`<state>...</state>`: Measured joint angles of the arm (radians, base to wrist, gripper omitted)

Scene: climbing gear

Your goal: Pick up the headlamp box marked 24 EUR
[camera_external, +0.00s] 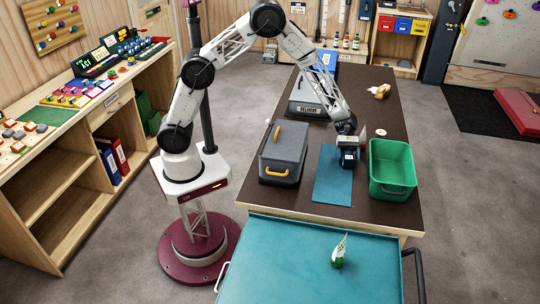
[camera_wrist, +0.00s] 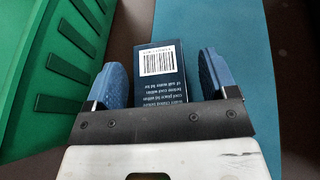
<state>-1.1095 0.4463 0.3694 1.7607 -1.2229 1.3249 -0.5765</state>
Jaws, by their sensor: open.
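A dark navy box (camera_wrist: 160,88) with a white barcode label and small white print lies between the two blue fingers of my gripper (camera_wrist: 163,66) in the wrist view. The fingers stand open, one on each side, with a gap to the box on both sides. No 24 EUR mark is readable on the face that shows, so I cannot tell the box's price. In the external view my gripper (camera_external: 348,158) is low at the upper right part of the blue mat (camera_external: 333,190) and mostly hides the box. A small pale upright card stands right behind it.
A green open bin (camera_external: 392,192) stands close to the right of my gripper. A grey case (camera_external: 283,152) with yellow handles stands left of the mat. A grey scale-like device (camera_external: 308,104) is behind. A teal cart top (camera_external: 290,270) with a small green tag holder (camera_external: 338,260) is in front.

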